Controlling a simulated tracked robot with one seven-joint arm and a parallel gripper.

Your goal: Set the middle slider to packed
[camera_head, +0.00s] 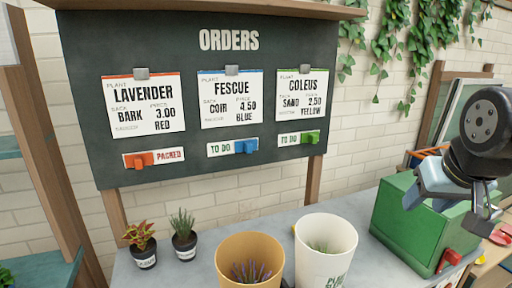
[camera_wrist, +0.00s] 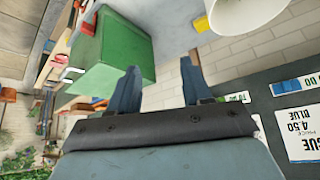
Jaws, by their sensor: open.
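The middle slider has a blue knob (camera_head: 246,147) at the right end of its track, with TO DO showing to its left, below the FESCUE card (camera_head: 231,99). Part of the middle slider's label (camera_wrist: 298,85) shows at the right edge of the wrist view. The left slider's orange knob (camera_head: 139,160) is at the left, with PACKED showing. The right slider's green knob (camera_head: 310,137) is at the right, with TO DO showing. My gripper (camera_head: 428,202) is at the right, above the green box and well apart from the sliders. Its two fingers (camera_wrist: 160,82) are open and empty.
The green box (camera_head: 408,222) stands on the grey counter below my gripper. A white pot (camera_head: 325,255), a tan pot (camera_head: 249,265) and two small potted plants (camera_head: 184,241) stand below the orders board (camera_head: 85,75). The space before the board is clear.

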